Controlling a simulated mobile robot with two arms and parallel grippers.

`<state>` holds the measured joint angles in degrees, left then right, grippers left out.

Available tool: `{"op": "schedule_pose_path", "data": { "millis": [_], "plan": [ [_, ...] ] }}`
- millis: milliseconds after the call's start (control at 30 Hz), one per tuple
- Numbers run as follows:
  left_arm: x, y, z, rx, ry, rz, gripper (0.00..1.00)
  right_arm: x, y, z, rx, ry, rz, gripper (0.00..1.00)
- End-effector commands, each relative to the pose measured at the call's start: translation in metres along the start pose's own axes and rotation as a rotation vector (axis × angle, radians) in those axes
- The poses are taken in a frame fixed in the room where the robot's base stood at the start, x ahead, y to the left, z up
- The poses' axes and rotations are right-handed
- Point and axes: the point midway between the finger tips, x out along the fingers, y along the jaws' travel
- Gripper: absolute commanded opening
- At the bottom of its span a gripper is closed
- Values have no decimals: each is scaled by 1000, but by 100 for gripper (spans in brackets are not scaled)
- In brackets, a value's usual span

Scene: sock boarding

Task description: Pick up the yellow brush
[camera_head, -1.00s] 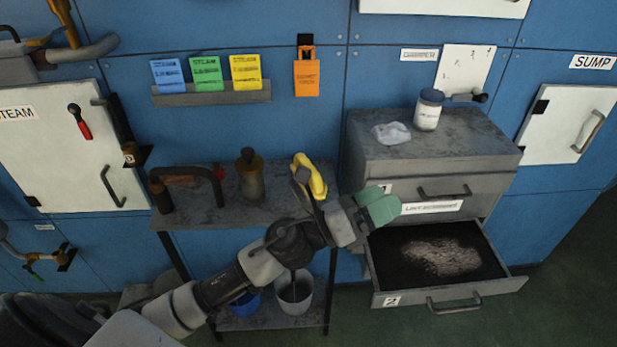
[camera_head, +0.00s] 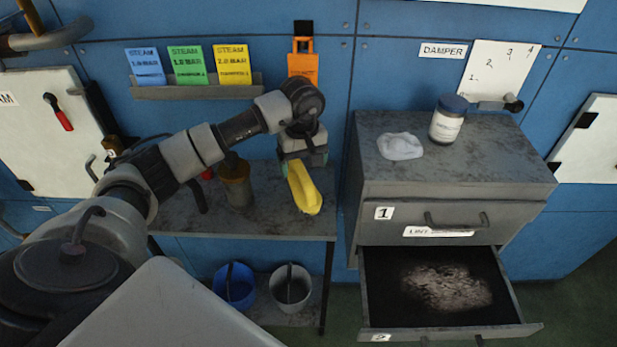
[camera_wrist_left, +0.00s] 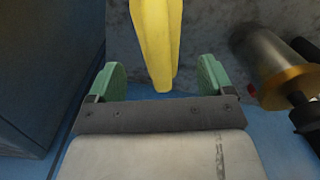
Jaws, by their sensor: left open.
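The yellow brush (camera_head: 304,188) is at the right end of the grey shelf table (camera_head: 270,222). In the left wrist view the brush (camera_wrist_left: 157,40) comes down from the top edge, its lower end between the two green fingers. My left gripper (camera_head: 302,160) is above and behind the brush in the head view and partly hides its upper end. In the left wrist view my left gripper (camera_wrist_left: 160,82) is open, with a gap on each side of the brush. My right gripper is in neither view.
A brass-topped canister (camera_head: 236,182) stands left of the brush, also close on the right in the left wrist view (camera_wrist_left: 268,62). A grey drawer cabinet (camera_head: 450,185) is at the right, its lower drawer (camera_head: 400,320) open. Two buckets sit on the lower shelf.

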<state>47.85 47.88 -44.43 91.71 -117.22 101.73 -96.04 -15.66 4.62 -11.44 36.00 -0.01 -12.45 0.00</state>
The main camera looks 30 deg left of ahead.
Motion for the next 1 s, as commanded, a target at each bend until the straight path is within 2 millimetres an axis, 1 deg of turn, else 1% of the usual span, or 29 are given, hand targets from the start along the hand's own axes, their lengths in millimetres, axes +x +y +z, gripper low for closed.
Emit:
{"op": "schedule_pose_path", "data": {
  "millis": [33,100,200,267,367,433,500,600,700,767,1000],
  "plan": [
    [5,0,1,0,-4,-1,82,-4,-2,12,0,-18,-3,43],
    [12,2,1,-2,-4,0,82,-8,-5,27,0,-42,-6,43],
    [25,6,1,-1,-7,1,82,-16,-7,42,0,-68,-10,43],
    [34,8,0,-2,-7,1,82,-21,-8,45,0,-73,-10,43],
    [49,9,-1,-2,-6,2,82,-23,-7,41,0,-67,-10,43],
    [56,9,0,-1,-6,3,82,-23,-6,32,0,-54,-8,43],
    [59,9,-1,0,-4,4,82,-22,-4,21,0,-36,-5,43],
    [60,9,-1,0,-3,5,82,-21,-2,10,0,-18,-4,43],
    [60,9,-1,0,-3,5,82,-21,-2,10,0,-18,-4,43],
    [60,9,-1,0,-3,5,74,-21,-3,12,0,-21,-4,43],
    [60,9,-1,-1,-3,5,37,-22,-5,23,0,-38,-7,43]
  ]
}}
